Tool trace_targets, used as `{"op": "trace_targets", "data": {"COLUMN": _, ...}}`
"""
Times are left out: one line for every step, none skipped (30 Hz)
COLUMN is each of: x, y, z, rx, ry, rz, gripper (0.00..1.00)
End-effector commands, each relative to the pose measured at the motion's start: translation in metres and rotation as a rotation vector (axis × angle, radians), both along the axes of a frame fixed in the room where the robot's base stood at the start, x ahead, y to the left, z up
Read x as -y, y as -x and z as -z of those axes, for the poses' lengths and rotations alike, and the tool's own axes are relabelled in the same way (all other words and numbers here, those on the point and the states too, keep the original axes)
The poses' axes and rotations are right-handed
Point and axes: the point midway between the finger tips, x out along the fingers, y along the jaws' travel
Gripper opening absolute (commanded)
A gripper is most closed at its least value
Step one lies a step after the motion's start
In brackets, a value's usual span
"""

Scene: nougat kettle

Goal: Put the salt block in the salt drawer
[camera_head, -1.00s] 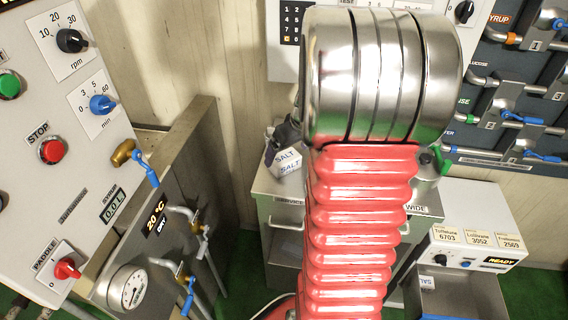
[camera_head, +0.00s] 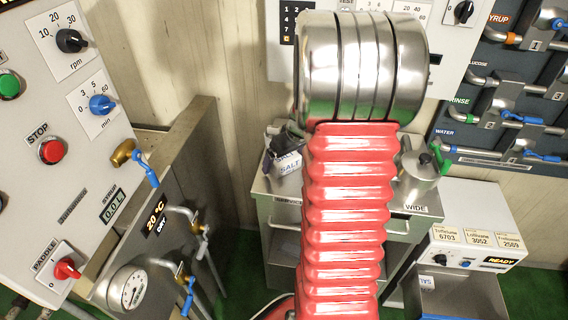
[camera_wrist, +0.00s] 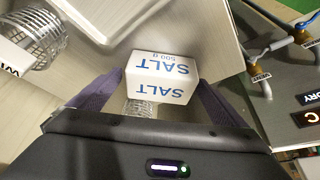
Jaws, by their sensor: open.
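The salt block (camera_head: 289,165) is a white block with blue SALT lettering on the grey cabinet top, just left of my red arm in the head view. In the wrist view the salt block (camera_wrist: 162,75) shows between the two dark fingers of my gripper (camera_wrist: 160,92), which are spread to either side of it. I cannot tell whether either finger touches it. In the head view the gripper is mostly hidden behind my arm, with dark parts at the block. A steel box with a SALT label (camera_head: 426,283), perhaps the salt drawer, is at lower right under the READY unit.
A grey cabinet (camera_head: 280,233) with drawers stands behind my arm. A metal canister (camera_head: 416,180) sits on its right side. The READY unit (camera_head: 475,236) is further right. The control panel (camera_head: 60,130) and a piped tank (camera_head: 165,240) fill the left.

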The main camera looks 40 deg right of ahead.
Motion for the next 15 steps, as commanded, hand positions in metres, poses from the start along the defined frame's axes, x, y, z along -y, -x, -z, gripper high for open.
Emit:
{"op": "trace_targets", "data": {"x": -0.0001, "y": -0.0001, "z": -0.0001, "rx": 0.000, "ry": 0.000, "rz": 0.000, "gripper": 0.95}}
{"op": "trace_targets", "data": {"x": -0.0001, "y": -0.0001, "z": -0.0001, "rx": 0.000, "ry": 0.000, "rz": 0.000, "gripper": 0.93}}
{"op": "trace_targets", "data": {"x": -0.0001, "y": -0.0001, "z": -0.0001, "rx": 0.000, "ry": 0.000, "rz": 0.000, "gripper": 0.90}}
{"op": "trace_targets", "data": {"x": -0.0002, "y": -0.0001, "z": -0.0001, "rx": 0.000, "ry": 0.000, "rz": 0.000, "gripper": 0.88}}
{"op": "trace_targets", "data": {"x": -0.0002, "y": -0.0001, "z": -0.0001, "rx": 0.000, "ry": 0.000, "rz": 0.000, "gripper": 0.86}}
{"op": "trace_targets", "data": {"x": -0.0002, "y": -0.0001, "z": -0.0001, "rx": 0.000, "ry": 0.000, "rz": 0.000, "gripper": 0.83}}
{"op": "trace_targets", "data": {"x": -0.0002, "y": -0.0001, "z": -0.0001, "rx": 0.000, "ry": 0.000, "rz": 0.000, "gripper": 0.81}}
{"op": "trace_targets", "data": {"x": -0.0002, "y": -0.0001, "z": -0.0001, "rx": 0.000, "ry": 0.000, "rz": 0.000, "gripper": 0.79}}
{"op": "trace_targets", "data": {"x": -0.0003, "y": -0.0001, "z": -0.0001, "rx": 0.000, "ry": 0.000, "rz": 0.000, "gripper": 0.76}}
{"op": "trace_targets", "data": {"x": -0.0003, "y": -0.0001, "z": -0.0001, "rx": 0.000, "ry": 0.000, "rz": -0.001, "gripper": 0.74}}
{"op": "trace_targets", "data": {"x": -0.0003, "y": -0.0001, "z": -0.0001, "rx": 0.000, "ry": 0.000, "rz": -0.001, "gripper": 0.72}}
{"op": "trace_targets", "data": {"x": -0.0003, "y": -0.0001, "z": -0.0001, "rx": 0.000, "ry": 0.000, "rz": -0.001, "gripper": 0.69}}
{"op": "trace_targets", "data": {"x": -0.0003, "y": -0.0002, "z": -0.0002, "rx": 0.000, "ry": 0.000, "rz": -0.001, "gripper": 0.67}}
{"op": "trace_targets", "data": {"x": -0.0003, "y": -0.0002, "z": -0.0002, "rx": 0.000, "ry": 0.000, "rz": -0.001, "gripper": 0.65}}
{"op": "trace_targets", "data": {"x": -0.0003, "y": -0.0002, "z": -0.0002, "rx": 0.000, "ry": 0.000, "rz": -0.001, "gripper": 0.62}}
